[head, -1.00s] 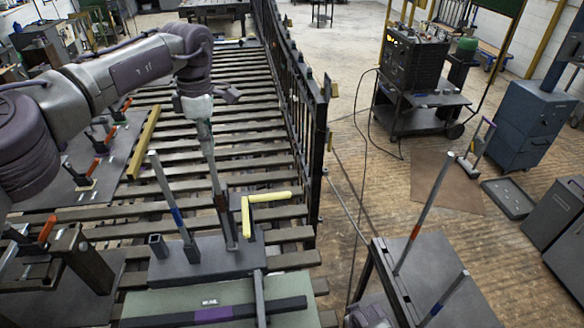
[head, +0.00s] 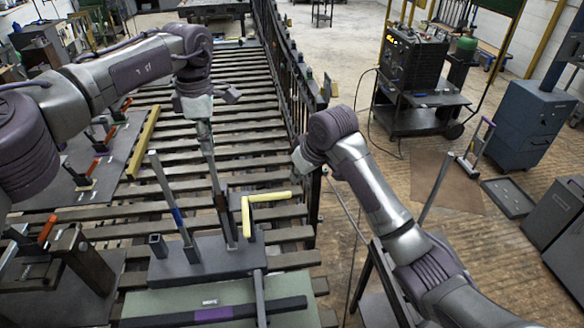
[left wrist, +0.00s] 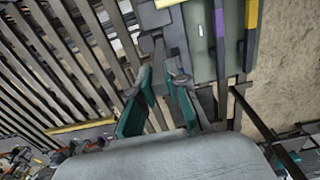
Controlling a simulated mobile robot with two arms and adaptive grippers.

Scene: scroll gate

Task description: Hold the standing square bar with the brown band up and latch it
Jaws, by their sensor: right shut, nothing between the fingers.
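The square bar with the brown band (head: 221,202) stands in a dark base block (head: 205,262), leaning slightly left. My left gripper (head: 203,122) is at the bar's top, its fingers closed around it. In the left wrist view the green fingers (left wrist: 160,72) converge on the bar; the contact is small and hard to see. A pale yellow L-shaped handle (head: 247,216) sits at the block's right end, just right of the bar. My right gripper (head: 301,163) is to the upper right of the handle, in the air and clear of it, partly hidden by its own wrist.
A second bar with a blue band (head: 178,216) stands close left of the brown-banded one. A short square socket (head: 158,246) is at the block's left. A black railing (head: 290,80) runs along the slatted table's right edge. A green mat (head: 150,302) lies in front.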

